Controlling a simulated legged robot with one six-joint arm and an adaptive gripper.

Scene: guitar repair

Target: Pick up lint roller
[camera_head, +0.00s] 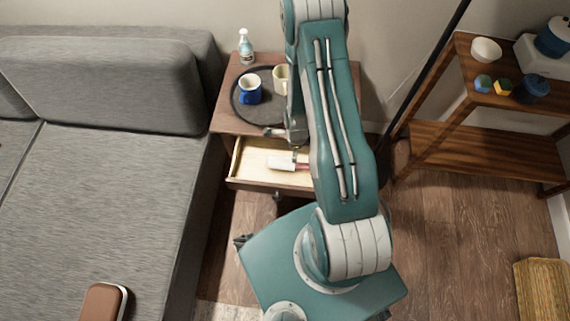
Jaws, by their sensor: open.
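The lint roller (281,163) lies in the open drawer (251,165) of a small wooden side table. Its white roll points left, and a reddish handle shows at its right end, partly hidden by my arm. My gripper (285,143) is open and hangs over the drawer, just above the lint roller in the picture. One finger reaches close to the roller; I cannot tell whether it touches. The gripper is small here and partly covered by my arm.
On the side table are a dark round tray (240,112), a blue mug (250,90), a cream mug (281,79) and a pump bottle (246,47). A grey sofa (110,180) stands left, a wooden shelf (470,145) right. Floor (460,240) is clear between shelf and my body.

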